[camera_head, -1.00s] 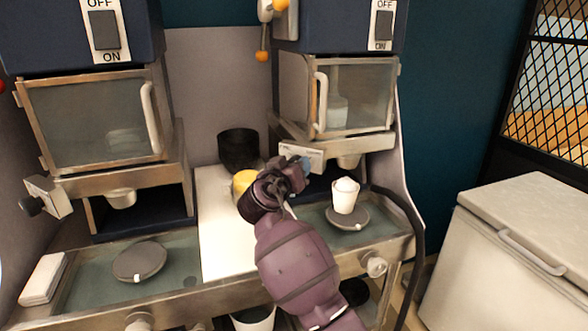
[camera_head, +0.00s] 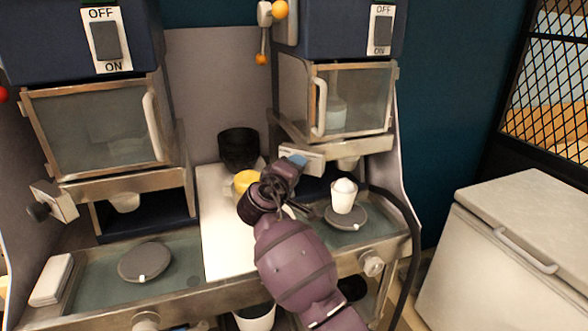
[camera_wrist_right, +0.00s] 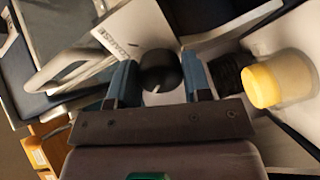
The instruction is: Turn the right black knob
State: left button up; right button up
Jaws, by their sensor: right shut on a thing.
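The right black knob (camera_wrist_right: 160,72) sits between the two blue fingers of my right gripper (camera_wrist_right: 160,80) in the right wrist view, on the side of a pale metal block (camera_wrist_right: 135,30). The gripper is shut on the knob. In the head view my right gripper (camera_head: 294,163) is at the left end of that block, under the right dispenser (camera_head: 350,98), and hides the knob. A white cup with a white topping (camera_head: 344,192) stands upright on a dark round plate (camera_head: 347,219) below the right nozzle (camera_head: 347,163). My left gripper is not in view.
A left dispenser (camera_head: 95,125) with its own black knob (camera_head: 38,211) stands at left. A black bowl (camera_head: 238,147) and a yellow container (camera_head: 246,181) are close behind my right arm. A black hose (camera_head: 408,240) and a white chest (camera_head: 520,250) are at right.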

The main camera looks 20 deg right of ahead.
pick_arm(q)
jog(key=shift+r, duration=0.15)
pick_arm(e)
jog(key=shift+n, duration=0.8)
jog(key=shift+r, duration=0.1)
jog(key=o, duration=0.9)
